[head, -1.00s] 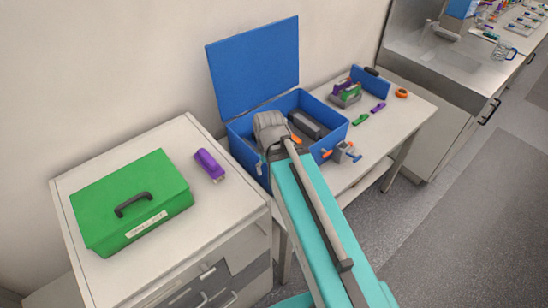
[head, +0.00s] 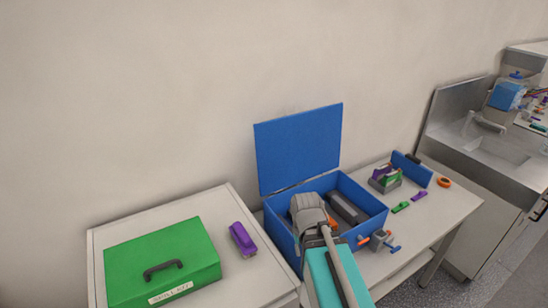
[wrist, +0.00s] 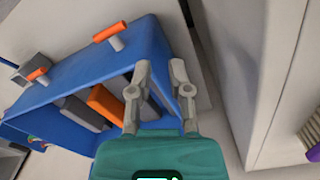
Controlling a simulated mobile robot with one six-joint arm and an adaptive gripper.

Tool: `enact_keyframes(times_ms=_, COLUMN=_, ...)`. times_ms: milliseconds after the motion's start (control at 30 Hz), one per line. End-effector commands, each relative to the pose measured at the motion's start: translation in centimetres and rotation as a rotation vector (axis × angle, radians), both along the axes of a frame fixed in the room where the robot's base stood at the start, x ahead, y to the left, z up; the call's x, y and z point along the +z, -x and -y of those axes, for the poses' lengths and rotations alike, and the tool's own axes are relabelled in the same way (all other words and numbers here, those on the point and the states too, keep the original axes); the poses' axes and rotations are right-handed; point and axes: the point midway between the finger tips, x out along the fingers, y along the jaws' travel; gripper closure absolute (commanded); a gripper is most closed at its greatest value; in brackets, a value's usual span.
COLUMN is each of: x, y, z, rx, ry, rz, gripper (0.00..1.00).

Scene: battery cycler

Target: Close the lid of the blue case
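The blue case (head: 375,222) stands on the white table with its lid (head: 298,150) standing upright at the back, against the wall side. In the case lie a dark grey block (head: 343,208) and an orange item, which also shows in the wrist view (wrist: 105,102). My gripper (wrist: 160,66) is over the left part of the case, pointing down. Its two fingers are apart with nothing between them. In the head view my wrist hides the left inside of the case and the fingertips. The wrist view shows a case wall (wrist: 75,62) near the fingers; the lid is not recognisable there.
On the left cabinet stand a green case (head: 160,260) and a purple tool (head: 243,239). A sink is further right.

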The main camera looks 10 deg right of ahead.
Motion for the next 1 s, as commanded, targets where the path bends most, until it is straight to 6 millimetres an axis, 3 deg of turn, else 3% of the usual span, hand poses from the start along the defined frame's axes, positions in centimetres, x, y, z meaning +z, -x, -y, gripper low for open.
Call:
enact_keyframes(times_ms=100, x=0.4, y=-1.5, z=0.0, rx=0.023, ry=0.053, rz=0.01, gripper=1.0)
enact_keyframes(times_ms=267, x=1.5, y=-4.6, z=0.1, rx=0.078, ry=0.187, rz=0.035, gripper=1.0)
enact_keyframes(times_ms=567, x=5.8, y=-13.0, z=-1.4, rx=0.235, ry=0.545, rz=0.126, gripper=1.0)
enact_keyframes(times_ms=767, x=9.9, y=-18.6, z=-4.2, rx=0.345, ry=0.787, rz=0.205, gripper=1.0)
enact_keyframes(times_ms=1000, x=15.9, y=-24.8, z=-9.9, rx=0.477, ry=1.077, rz=0.314, gripper=1.0)
